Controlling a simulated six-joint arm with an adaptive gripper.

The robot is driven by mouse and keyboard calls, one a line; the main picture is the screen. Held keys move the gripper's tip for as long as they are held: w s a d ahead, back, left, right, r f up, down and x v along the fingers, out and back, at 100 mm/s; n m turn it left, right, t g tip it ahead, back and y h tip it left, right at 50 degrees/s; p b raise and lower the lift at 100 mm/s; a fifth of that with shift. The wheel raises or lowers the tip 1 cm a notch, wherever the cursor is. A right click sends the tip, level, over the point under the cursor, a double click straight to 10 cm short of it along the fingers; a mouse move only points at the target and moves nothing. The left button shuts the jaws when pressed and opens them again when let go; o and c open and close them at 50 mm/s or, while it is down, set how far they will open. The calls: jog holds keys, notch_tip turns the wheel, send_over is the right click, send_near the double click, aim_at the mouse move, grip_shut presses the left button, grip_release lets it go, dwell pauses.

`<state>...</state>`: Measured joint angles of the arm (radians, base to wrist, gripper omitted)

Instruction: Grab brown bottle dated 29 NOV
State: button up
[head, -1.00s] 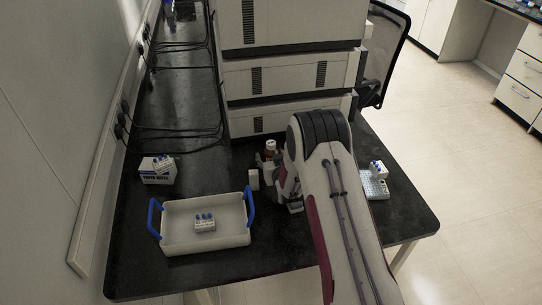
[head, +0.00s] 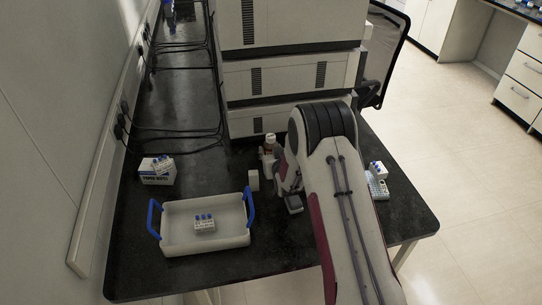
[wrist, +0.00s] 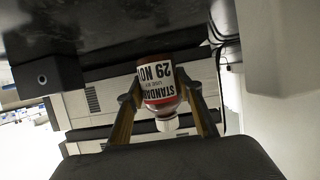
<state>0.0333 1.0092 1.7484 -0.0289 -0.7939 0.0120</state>
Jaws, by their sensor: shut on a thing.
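The brown bottle (head: 269,143) with a pale cap stands in my gripper in front of the stacked instrument. In the wrist view the bottle (wrist: 160,107) appears upside down. Its white label with a red band reads "STANDAR…", "USE BY" and "29 NO…", cut off at the edge. My gripper (wrist: 157,88) is shut on it, one finger on each side. In the head view my gripper (head: 268,157) is partly hidden behind my arm, and the bottle's lower part is hidden.
A white tray (head: 180,245) with blue handles holds a small vial rack (head: 204,223). A labelled box (head: 157,178) stands left, a small white block (head: 253,180) near my gripper. The instrument stack (head: 290,75) is close behind. More vials (head: 378,170) sit right.

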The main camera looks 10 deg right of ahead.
aim_at(270, 134)
jog(key=shift+r, duration=3.45)
